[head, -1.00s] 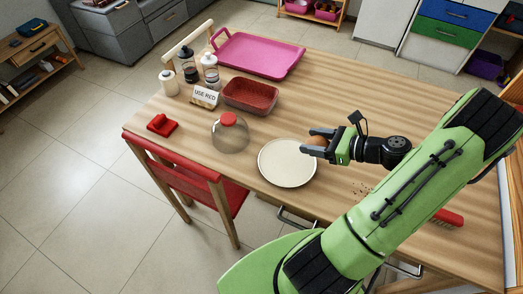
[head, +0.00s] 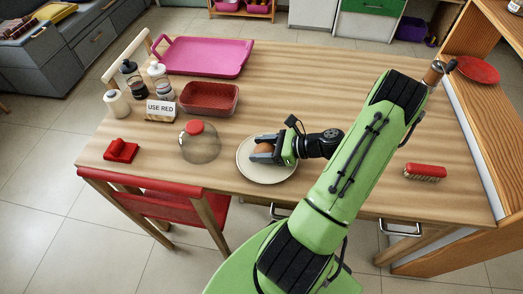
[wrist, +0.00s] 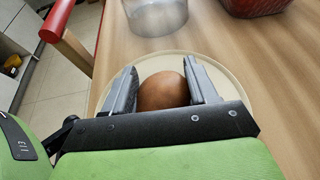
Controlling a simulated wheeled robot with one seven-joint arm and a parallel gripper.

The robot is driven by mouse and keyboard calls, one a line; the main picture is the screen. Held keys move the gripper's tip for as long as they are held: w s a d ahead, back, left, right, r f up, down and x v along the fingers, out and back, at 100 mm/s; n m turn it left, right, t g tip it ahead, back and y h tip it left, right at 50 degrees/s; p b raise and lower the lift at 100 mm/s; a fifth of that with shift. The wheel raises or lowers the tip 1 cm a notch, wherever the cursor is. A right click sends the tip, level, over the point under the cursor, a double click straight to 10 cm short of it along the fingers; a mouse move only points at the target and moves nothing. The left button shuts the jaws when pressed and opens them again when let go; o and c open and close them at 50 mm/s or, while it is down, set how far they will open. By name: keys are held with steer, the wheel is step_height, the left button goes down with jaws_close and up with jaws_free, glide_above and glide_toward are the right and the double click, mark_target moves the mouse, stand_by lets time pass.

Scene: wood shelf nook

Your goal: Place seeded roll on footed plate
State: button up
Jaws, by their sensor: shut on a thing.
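The roll (head: 264,148) is brown and rounded; seeds on it are too small to make out. My gripper (head: 262,153) is shut on it, with one finger on each side. In the wrist view the roll (wrist: 163,92) sits between the two dark fingers. The footed plate (head: 256,174) is a round, cream-white plate near the table's front edge. The roll and my fingers are over the plate; whether the roll touches it I cannot tell. The plate's foot is hidden. Its rim also shows in the wrist view (wrist: 238,84).
A clear dome with a red knob (head: 198,146) stands close left of the plate. Behind are a red basket (head: 209,99), a "USE RED" sign (head: 160,110), bottles and a pink tray (head: 205,57). A red brush (head: 425,171) lies right. A red chair (head: 150,200) stands in front.

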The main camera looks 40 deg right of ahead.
steer(key=o, duration=1.1)
steer(key=shift+r, duration=0.1)
steer(key=p+v, duration=0.4)
steer(key=v, duration=0.8)
steer(key=w+a+r+n+g+h, duration=0.25)
steer(key=a+r+n+g, duration=0.2)
steer(key=a+n, duration=0.3)
steer(key=w+a+r+n+g+h, duration=0.1)
steer(key=w+a+r+n+g, duration=0.3)
steer(key=a+r+n, duration=0.3)
steer(key=s+a+r+n+t+h, duration=0.1)
steer(key=s+a+r+n, duration=0.2)
steer(key=n, duration=0.2)
steer(key=s+a+r+n+t+h, duration=0.1)
steer(key=s+a+r+n, duration=0.1)
steer(key=s+a+n, duration=0.1)
steer(key=s+a+r+n+t+h, duration=0.1)
steer(key=s+a+r+n+h, duration=0.1)
steer(key=n, duration=0.4)
steer(key=shift+s+a+r+n, duration=0.2)
steer(key=shift+s+a+r, duration=0.15)
steer(key=shift+a+r, duration=0.15)
steer(key=shift+s+a+r+n, duration=0.15)
steer(key=shift+s+a+r, duration=0.2)
steer(key=shift+a, duration=0.25)
